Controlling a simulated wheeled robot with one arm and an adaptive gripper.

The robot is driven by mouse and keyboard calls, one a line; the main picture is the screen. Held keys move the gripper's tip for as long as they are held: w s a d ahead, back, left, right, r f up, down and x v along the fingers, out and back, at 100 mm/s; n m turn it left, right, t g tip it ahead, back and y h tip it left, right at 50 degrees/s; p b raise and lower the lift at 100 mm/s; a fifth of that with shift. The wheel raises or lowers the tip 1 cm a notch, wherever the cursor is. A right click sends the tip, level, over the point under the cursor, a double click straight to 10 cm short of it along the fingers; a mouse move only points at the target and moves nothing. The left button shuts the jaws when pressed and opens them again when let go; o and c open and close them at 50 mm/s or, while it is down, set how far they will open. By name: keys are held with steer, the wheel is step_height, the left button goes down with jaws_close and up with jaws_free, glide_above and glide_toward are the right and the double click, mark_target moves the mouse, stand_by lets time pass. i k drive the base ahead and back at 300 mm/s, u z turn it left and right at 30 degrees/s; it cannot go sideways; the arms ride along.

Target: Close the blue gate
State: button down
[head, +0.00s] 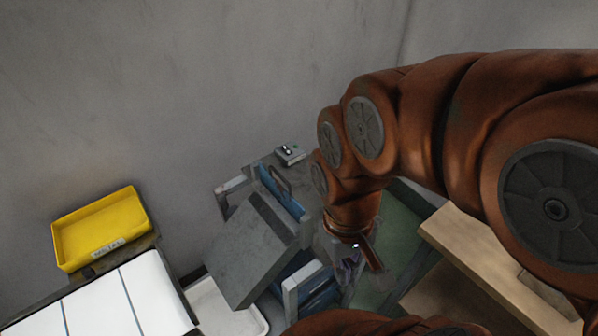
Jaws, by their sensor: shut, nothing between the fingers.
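A blue panel (285,198), which looks like the blue gate, stands on edge beside a tilted grey slab in the middle of the view. A dark loop, perhaps its handle, shows by its upper part. More blue (318,290) shows lower down behind a pale post; I cannot tell if it is the same part. My gripper (352,262) is shut and empty, pointing down to the right of the blue parts. My arm hides some of the area behind it. I cannot tell if the gripper touches the gate.
The grey slab (245,250) lies left of the gripper. A small grey box (290,154) sits at the back by the wall. A yellow tray (100,225), a white striped board (105,305) and a pale tray (228,312) are left. A wooden piece (480,255) stands close on the right.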

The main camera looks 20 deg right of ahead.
mark_target(297, 211)
steer(key=k, duration=1.2)
steer(key=u, duration=0.8)
steer(key=i, duration=1.4)
steer(key=z, duration=0.6)
